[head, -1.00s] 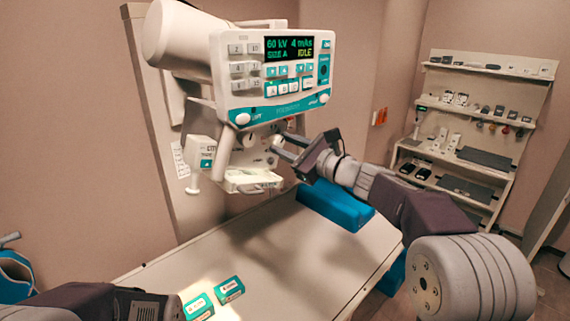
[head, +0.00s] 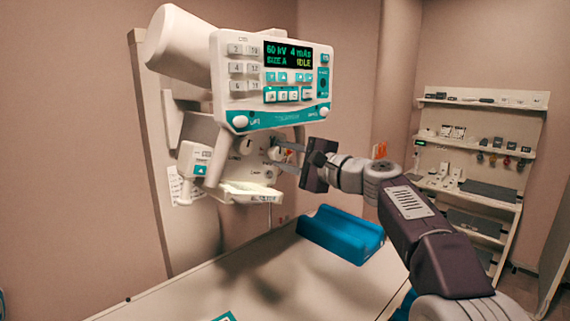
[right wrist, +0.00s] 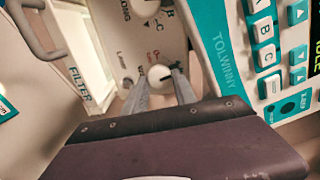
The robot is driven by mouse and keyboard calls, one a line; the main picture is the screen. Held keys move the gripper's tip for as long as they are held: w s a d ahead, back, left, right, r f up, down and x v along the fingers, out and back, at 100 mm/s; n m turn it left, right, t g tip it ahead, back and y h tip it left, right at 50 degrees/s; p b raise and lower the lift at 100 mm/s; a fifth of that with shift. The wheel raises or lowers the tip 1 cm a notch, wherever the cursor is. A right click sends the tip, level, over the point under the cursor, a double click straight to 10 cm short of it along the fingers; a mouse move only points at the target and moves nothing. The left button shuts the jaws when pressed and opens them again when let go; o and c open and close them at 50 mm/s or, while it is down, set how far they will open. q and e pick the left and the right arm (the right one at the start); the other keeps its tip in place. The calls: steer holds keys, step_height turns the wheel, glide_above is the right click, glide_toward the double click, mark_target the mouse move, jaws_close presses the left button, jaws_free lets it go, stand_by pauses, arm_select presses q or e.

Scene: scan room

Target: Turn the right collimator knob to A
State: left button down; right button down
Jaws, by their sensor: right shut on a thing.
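The right collimator knob (right wrist: 160,76) is a round white knob on the collimator's front panel, below the console. In the right wrist view a dark pointer mark shows on it, between the two fingers; the letters around it are partly hidden, so its setting is unclear. My right gripper (head: 277,156) is at this knob in the head view, its fingers shut on the knob's sides. The other white knob (right wrist: 145,8), lettered B and C, shows at the top of the right wrist view; it also shows in the head view (head: 247,147). My left gripper is not in view.
The control console (head: 275,85) hangs just above the right gripper; its screen reads IDLE. The filter tray (head: 250,191) juts out below the knobs. A blue cushion (head: 340,236) lies on the pale table (head: 310,285). Shelves (head: 485,104) stand at the right.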

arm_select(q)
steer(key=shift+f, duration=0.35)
arm_select(e)
steer(key=shift+n, duration=0.5)
steer(key=c, duration=1)
jaws_free()
steer(key=shift+s+d+f+b, duration=0.1)
steer(key=shift+s+b, duration=0.05)
steer(key=shift+b, duration=0.3)
arm_select(q)
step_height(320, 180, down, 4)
steer(key=b, duration=0.3)
arm_select(e)
steer(key=v, duration=0.8)
steer(key=shift+s+d, duration=0.25)
